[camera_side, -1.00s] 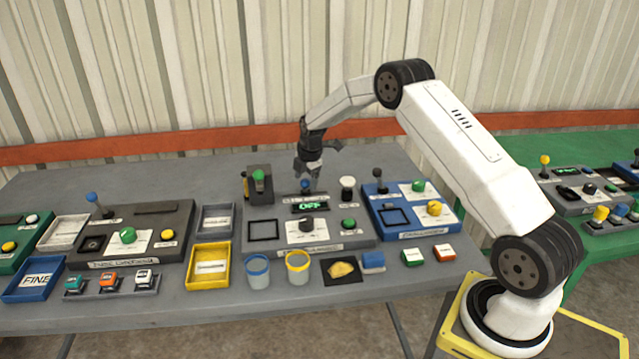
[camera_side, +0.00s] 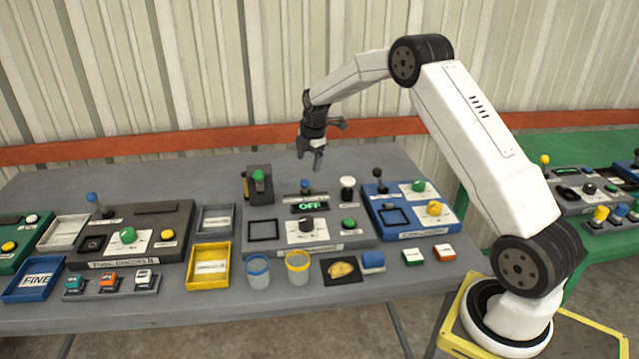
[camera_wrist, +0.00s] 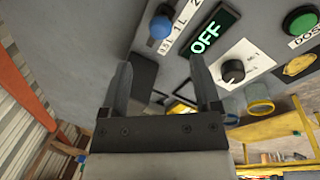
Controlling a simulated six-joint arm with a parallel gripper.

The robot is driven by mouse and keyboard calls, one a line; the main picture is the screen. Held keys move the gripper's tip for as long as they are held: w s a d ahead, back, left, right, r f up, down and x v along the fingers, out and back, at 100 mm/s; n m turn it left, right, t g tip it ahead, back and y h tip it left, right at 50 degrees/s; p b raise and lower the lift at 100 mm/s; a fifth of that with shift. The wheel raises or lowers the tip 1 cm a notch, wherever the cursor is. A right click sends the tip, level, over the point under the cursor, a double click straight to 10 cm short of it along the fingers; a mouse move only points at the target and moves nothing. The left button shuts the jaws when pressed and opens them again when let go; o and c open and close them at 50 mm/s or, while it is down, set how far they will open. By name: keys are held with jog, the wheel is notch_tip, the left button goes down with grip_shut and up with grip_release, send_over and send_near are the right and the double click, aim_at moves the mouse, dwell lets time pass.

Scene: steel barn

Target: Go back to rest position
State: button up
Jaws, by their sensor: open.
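My gripper (camera_side: 310,160) hangs in the air above the back of the middle grey panel (camera_side: 345,232), pointing down, clear of everything. In the wrist view its two fingers (camera_wrist: 160,85) stand apart with nothing between them. Below it, a blue-knobbed lever (camera_side: 305,187) stands on the panel behind a display (camera_side: 310,207) that reads OFF in green. The wrist view shows the blue knob (camera_wrist: 160,27) and the OFF display (camera_wrist: 208,38) just beyond the fingers. The panel also has a black knob (camera_side: 306,224) and a green button (camera_side: 348,224).
A blue panel (camera_side: 385,226) stands to the right and a dark panel (camera_side: 120,215) to the left. A yellow tray (camera_side: 209,284), two cups (camera_side: 257,281) and a black mat (camera_side: 330,278) lie in front. The air above the table is free up to the corrugated wall.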

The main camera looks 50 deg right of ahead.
jog(key=s+a+r+m, duration=0.3)
jog(key=s+a+m, duration=0.5)
jog(key=a, duration=0.5)
jog(key=s+a+f+m, duration=0.1)
jog(key=s+a+m, duration=0.3)
jog(key=s, duration=0.5)
jog(key=s+a+f+m, duration=0.1)
jog(key=s+a+m, duration=0.2)
jog(key=s, duration=0.7)
jog(key=shift+a+m, duration=0.4)
jog(key=shift+a, duration=0.8)
